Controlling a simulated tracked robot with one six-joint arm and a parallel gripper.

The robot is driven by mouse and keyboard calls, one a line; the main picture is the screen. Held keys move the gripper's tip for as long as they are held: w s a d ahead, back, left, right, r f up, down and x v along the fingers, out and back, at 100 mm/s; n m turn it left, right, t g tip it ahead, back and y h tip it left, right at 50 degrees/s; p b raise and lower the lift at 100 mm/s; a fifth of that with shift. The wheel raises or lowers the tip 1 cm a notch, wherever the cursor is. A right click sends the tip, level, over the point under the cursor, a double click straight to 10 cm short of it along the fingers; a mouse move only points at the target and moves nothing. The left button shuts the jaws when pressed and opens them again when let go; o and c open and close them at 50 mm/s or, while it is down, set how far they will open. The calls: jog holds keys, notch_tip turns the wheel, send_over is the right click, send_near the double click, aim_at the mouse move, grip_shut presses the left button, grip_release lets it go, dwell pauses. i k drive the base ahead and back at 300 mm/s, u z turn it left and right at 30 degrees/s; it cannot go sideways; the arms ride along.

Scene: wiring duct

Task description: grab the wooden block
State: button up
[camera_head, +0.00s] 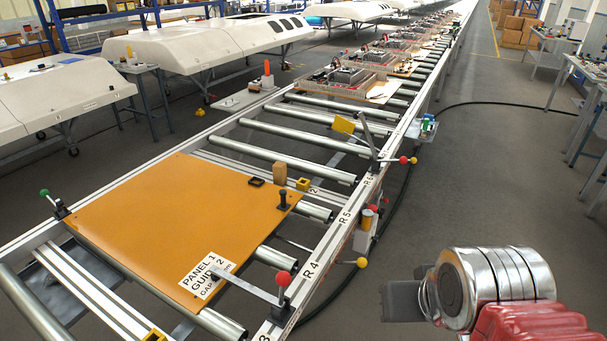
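The wooden block (280,173) is a small brown upright piece near the far right corner of the orange panel (170,225). It appears to stand on the panel by its edge. My gripper (403,301) shows at the lower right as a dark grey part beyond the round metal and red end of my arm. It is over the floor, well to the right of the panel and apart from the block. Its fingers cannot be made out clearly, and I see nothing held in it.
A small black frame (256,182) lies left of the block, and a black knob (284,200) stands in front of it. A yellow piece (303,184) is to the right. Levers with red balls (283,278) rise along the conveyor's right rail. The panel's middle is clear.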

aim_at(279, 169)
jog(key=z, duration=1.3)
jog(key=i, duration=2.45)
jog(key=u, duration=0.8)
